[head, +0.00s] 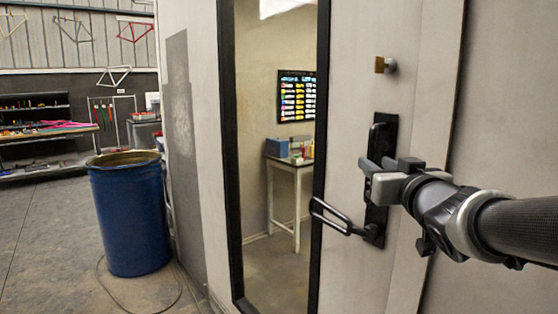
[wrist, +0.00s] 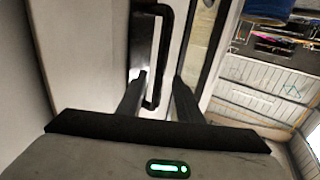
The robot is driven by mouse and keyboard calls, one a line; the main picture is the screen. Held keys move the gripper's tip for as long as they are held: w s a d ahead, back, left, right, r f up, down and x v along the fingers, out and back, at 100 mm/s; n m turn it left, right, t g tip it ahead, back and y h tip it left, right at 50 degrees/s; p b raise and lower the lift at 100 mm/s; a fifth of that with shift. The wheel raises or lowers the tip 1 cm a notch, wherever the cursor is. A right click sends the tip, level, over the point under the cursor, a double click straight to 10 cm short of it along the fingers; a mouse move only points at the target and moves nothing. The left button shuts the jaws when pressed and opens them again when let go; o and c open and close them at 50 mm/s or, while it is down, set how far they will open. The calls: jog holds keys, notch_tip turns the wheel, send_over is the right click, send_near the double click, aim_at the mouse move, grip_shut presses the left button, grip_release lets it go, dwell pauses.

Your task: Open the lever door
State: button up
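The pale door (head: 345,75) has a tall black-framed window and appears shut. A black upright handle plate (head: 378,215) is mounted right of the window. A looped black lever (head: 335,217) sticks out to the left from its lower end. My gripper (head: 374,172) is in front of the plate's middle, above the lever's base, and hides part of the plate. In the wrist view, my gripper (wrist: 160,92) has its fingers apart, with the end of a long black handle loop (wrist: 166,50) between them. I cannot tell whether either finger touches it.
A brass-coloured lock piece (head: 384,65) sits above the handle. A blue barrel (head: 132,215) stands on the floor left of the door, with a thin cable by it. A workbench (head: 50,135) is far left. The floor in front of the barrel is open. A small table (head: 292,165) shows through the window.

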aim_at(371, 160)
jog(key=shift+w, duration=2.15)
jog(key=shift+c, duration=0.5)
grip_shut()
